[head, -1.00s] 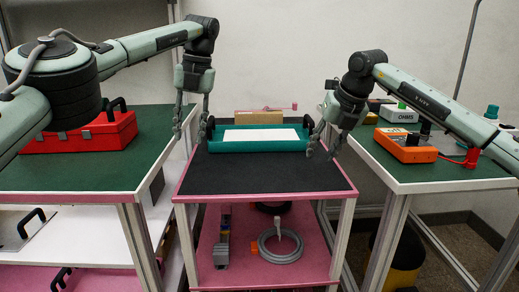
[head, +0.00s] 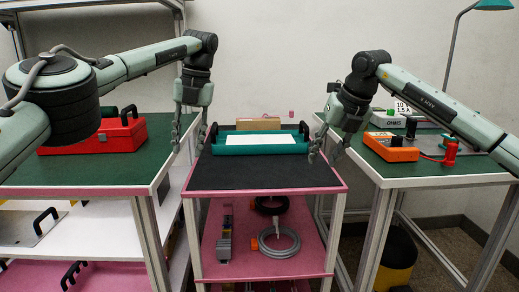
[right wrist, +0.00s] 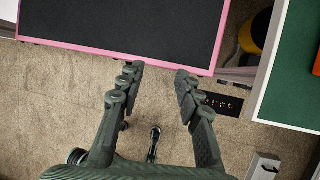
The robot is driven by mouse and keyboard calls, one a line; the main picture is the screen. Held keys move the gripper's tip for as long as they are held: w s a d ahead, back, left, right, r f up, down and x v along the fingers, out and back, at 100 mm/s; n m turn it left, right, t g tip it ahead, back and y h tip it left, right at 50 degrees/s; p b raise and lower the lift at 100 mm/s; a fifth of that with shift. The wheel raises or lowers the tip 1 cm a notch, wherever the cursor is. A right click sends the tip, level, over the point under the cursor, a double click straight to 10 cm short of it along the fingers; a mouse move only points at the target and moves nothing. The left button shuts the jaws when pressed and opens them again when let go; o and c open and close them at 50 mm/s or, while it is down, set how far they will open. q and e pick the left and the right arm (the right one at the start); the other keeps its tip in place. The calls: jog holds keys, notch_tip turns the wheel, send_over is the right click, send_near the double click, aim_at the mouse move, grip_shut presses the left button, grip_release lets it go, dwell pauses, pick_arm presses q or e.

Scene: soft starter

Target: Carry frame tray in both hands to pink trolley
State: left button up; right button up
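The frame tray is teal with a white panel (head: 262,140) and a black handle at each end. It sits level on the black top of the pink trolley (head: 265,177), towards the back. My left gripper (head: 187,150) points down with its fingers apart, left of the tray and clear of its handle. My right gripper (head: 324,160) is open and empty, right of the tray and nearer to me. In the right wrist view its spread fingers (right wrist: 160,84) hang over the floor, just short of the trolley's pink front edge.
A green-topped bench on the left (head: 100,168) bears a red toolbox (head: 95,135). The right bench (head: 440,168) bears an orange meter (head: 389,147) and other instruments. A cardboard-coloured box (head: 258,123) stands behind the tray. A grey hose coil (head: 279,243) lies on the trolley's lower shelf.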

jog(key=v, duration=0.9)
jog(key=shift+r, duration=0.15)
